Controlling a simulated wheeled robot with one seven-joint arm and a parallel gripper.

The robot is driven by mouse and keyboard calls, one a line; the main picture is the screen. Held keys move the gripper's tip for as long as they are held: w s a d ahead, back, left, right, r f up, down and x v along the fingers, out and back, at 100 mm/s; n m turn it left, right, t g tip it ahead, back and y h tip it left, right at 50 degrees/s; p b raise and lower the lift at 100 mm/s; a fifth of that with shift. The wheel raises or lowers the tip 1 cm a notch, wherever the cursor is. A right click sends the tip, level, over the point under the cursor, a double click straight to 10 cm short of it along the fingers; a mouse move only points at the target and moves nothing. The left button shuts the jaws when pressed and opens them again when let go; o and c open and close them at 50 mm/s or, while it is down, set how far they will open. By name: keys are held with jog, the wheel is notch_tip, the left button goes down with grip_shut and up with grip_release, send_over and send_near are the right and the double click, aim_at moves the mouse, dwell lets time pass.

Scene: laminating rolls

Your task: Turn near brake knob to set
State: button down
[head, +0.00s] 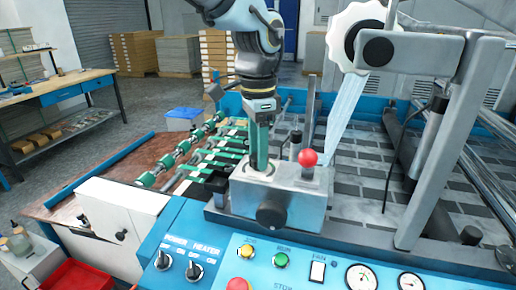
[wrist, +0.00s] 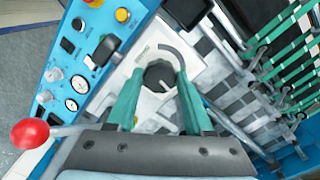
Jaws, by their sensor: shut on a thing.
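My gripper (head: 258,168) points straight down with its green fingers onto the top of a grey metal block (head: 305,200). In the wrist view the two fingertips (wrist: 160,82) sit on either side of a dark round knob (wrist: 158,72), the near brake knob, and are shut on it. A curved dark mark (wrist: 178,55) runs on the pale plate around the knob. In the head view the fingers hide most of this knob. I cannot read which setting it is at.
A lever with a red ball (head: 307,158) rises close right of my gripper. Another black knob (head: 272,213) sticks out of the block's front. The blue control panel (head: 222,243) lies in front. A grey frame arm (head: 435,140) stands to the right.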

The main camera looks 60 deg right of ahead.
dwell(0.3)
jog(key=shift+c, duration=1.4)
grip_release()
notch_tip(320, 180, up, 11)
jog(key=b, duration=0.3)
jog(key=shift+f, duration=0.15)
